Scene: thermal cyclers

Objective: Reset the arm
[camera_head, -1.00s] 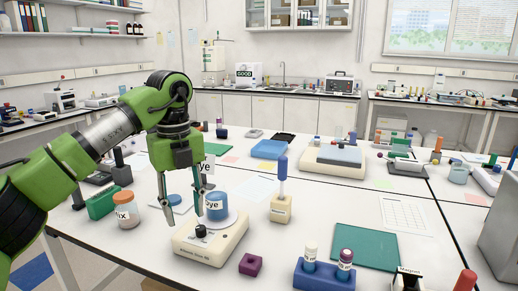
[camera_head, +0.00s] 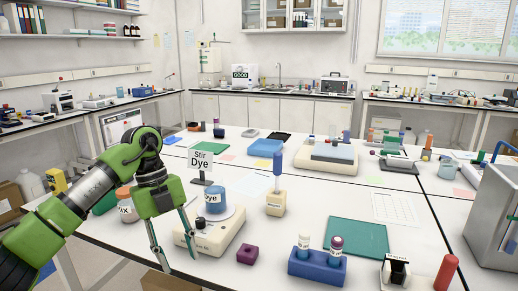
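My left gripper (camera_head: 172,249) comes in from the left on a green and grey arm. It points down with its two fingers apart and nothing between them, near the front edge of the table. Just behind it and to the right is a cream stirrer (camera_head: 222,236). A blue jar labelled "Dye" (camera_head: 213,202) stands on the stirrer's round plate. The gripper overlaps the stirrer's left end in the picture; I cannot tell whether they touch. A "Stir Dye" sign (camera_head: 201,160) stands behind the jar. My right gripper does not show.
A "Mix" jar (camera_head: 125,206) stands left, partly behind my arm. A purple block (camera_head: 247,254), a blue vial rack (camera_head: 317,264), a green mat (camera_head: 357,237) and a blue-handled tool in a cream holder (camera_head: 276,201) stand to the right. A grey machine (camera_head: 496,215) stands far right.

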